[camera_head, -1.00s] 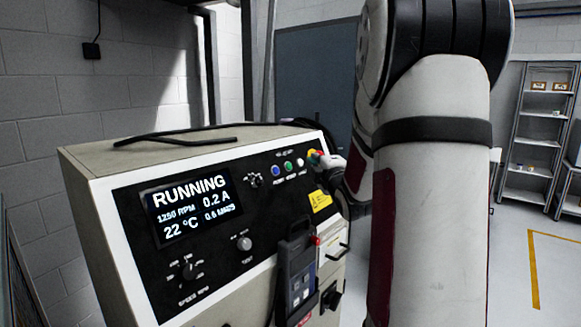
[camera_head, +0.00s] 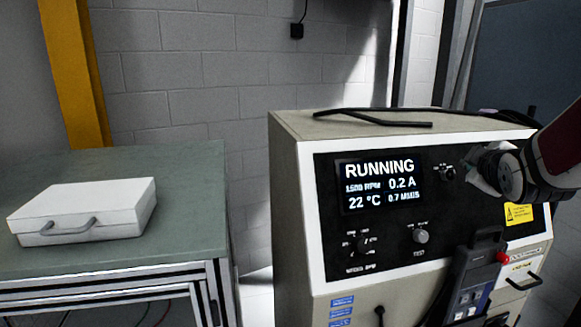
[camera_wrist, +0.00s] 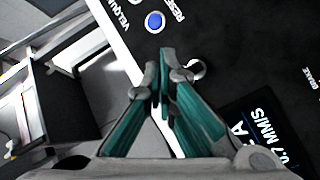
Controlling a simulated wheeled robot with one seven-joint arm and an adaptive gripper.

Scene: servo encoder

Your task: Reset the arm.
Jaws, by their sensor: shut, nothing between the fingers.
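My arm (camera_head: 560,150) reaches in from the right in the head view. My gripper (camera_head: 478,172) is in front of the upper right part of the control panel (camera_head: 330,255). In the wrist view my gripper (camera_wrist: 163,55) is shut and empty, its teal-padded fingers together over the black panel. A blue button (camera_wrist: 154,21) lies just beyond the fingertips, and I cannot tell the gap to the panel. The display (camera_head: 378,183) reads RUNNING, 1500 RPM, 0.2 A, 22 °C; its edge also shows in the wrist view (camera_wrist: 270,120). My arm and gripper hide the panel's buttons in the head view.
A handheld unit (camera_head: 473,285) hangs on the panel's front, with a red knob (camera_head: 502,257) beside it. A black cable (camera_head: 375,117) lies on top of the cabinet. A green-topped bench (camera_head: 190,170) at left holds a white case (camera_head: 85,212). A floor gap separates bench and cabinet.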

